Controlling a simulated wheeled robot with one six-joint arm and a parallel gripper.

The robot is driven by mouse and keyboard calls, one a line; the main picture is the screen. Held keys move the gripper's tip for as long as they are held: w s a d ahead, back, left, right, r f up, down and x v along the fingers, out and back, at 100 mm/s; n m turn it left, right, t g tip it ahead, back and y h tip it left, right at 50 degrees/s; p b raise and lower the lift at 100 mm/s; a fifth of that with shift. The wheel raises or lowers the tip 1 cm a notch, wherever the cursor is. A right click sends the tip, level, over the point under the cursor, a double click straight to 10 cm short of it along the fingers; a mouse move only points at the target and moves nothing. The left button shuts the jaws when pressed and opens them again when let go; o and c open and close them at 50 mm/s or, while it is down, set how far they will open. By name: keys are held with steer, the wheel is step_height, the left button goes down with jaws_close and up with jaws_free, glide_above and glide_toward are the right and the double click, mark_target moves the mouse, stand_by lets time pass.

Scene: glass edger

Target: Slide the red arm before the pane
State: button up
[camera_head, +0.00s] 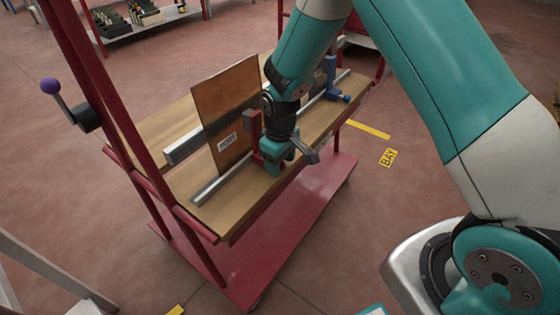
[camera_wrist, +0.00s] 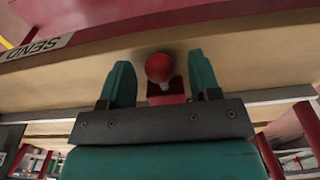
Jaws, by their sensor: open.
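The pane (camera_head: 215,105) is a brown upright sheet with a small white label, standing on the wooden bench. The red arm (camera_head: 254,128) is an upright red piece at the front rail (camera_head: 222,182), overlapping the pane's right edge in the head view. My gripper (camera_head: 283,156) is low over the bench at the red arm's right side. In the wrist view its two teal fingers stand apart, with a round red knob (camera_wrist: 159,68) between them. A visible gap separates each finger from the knob. The red arm's foot is partly hidden by my gripper.
A blue arm (camera_head: 331,75) stands farther right on the rail. A red frame post (camera_head: 105,105) with a purple-knobbed lever (camera_head: 51,87) rises at left. The cart's red lower shelf (camera_head: 265,235) is bare. Yellow floor marking and a BAY label (camera_head: 388,157) lie at right.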

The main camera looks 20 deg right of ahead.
step_height(320, 180, up, 17)
steer(key=p, duration=0.2)
steer(key=shift+r, duration=0.1)
stand_by(0.4)
steer(key=s+a+r+y, duration=0.25)
steer(key=s+r, duration=0.35)
steer(key=s, duration=0.6)
steer(key=s+a+r+y, duration=0.25)
steer(key=s+r, duration=0.35)
steer(key=s, duration=0.6)
step_height(320, 180, up, 13)
steer(key=p, duration=1.4)
steer(key=shift+s+r+n+h, duration=0.15)
steer(key=shift+s+n+h, duration=0.15)
steer(key=shift+s+h, duration=0.1)
steer(key=shift+a, duration=0.1)
steer(key=shift+c, duration=0.5)
